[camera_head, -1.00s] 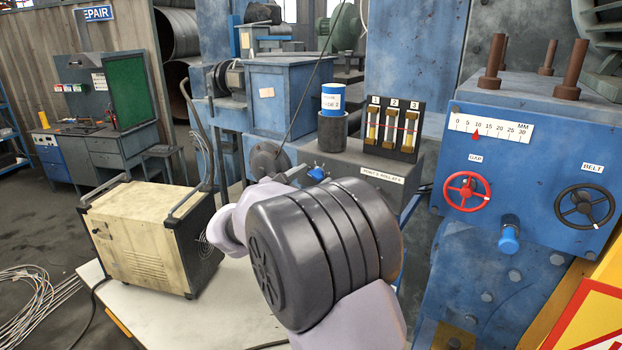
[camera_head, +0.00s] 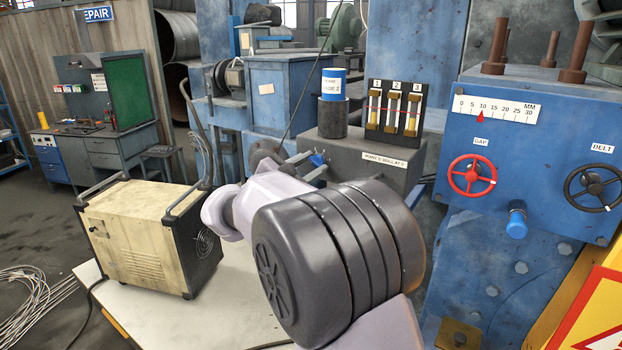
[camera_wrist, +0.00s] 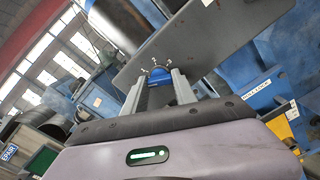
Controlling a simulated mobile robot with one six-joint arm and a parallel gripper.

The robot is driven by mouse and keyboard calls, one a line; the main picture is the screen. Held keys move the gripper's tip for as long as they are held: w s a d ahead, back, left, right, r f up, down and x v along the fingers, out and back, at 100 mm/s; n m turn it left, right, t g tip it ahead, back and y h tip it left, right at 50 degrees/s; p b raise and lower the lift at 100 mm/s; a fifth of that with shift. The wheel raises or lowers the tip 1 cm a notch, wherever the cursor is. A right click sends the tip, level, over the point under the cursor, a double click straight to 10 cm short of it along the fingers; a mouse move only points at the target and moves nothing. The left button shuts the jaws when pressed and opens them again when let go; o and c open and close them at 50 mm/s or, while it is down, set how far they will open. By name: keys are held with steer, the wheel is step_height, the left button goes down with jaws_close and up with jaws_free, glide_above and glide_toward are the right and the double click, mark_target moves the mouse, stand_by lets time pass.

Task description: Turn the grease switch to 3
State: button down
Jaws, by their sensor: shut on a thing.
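The grease switch is a blue knob (camera_head: 317,160) on the front of a grey box (camera_head: 350,150). In the wrist view the blue knob (camera_wrist: 160,72) shows between my two fingers, with small white marks around its dial. My gripper (camera_head: 312,166) is shut on the knob; in the wrist view its fingers (camera_wrist: 158,85) stand on either side of it. My own arm hides part of the box in the head view. The switch's number setting is too small to read.
Three gauges numbered 1, 2 and 3 (camera_head: 393,118) and a blue-topped grease can (camera_head: 333,84) stand on the box. To the right are a red handwheel (camera_head: 471,175) and a black one (camera_head: 592,187). A beige welder (camera_head: 145,235) stands left of my arm.

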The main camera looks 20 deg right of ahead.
steer(key=m+b, duration=0.3)
steer(key=b, duration=0.2)
steer(key=shift+f+m, duration=0.35)
steer(key=shift+m, duration=0.05)
steer(key=m+b, duration=0.3)
steer(key=b, duration=0.1)
steer(key=shift+m+b, duration=0.3)
steer(key=shift+b, duration=0.1)
steer(key=m+b, duration=0.6)
steer(key=shift+b, duration=0.35)
steer(key=m+b, duration=0.5)
steer(key=m, duration=0.1)
steer(key=shift+r+m, duration=0.15)
steer(key=shift+m, duration=0.25)
steer(key=m+b, duration=0.1)
steer(key=m, duration=0.2)
steer(key=shift+b, duration=0.4)
steer(key=shift+r+m+b, duration=0.1)
steer(key=shift+m+b, duration=0.6)
steer(key=shift+m, duration=1.3)
steer(key=c, duration=1)
jaws_free()
steer(key=shift+r, duration=0.1)
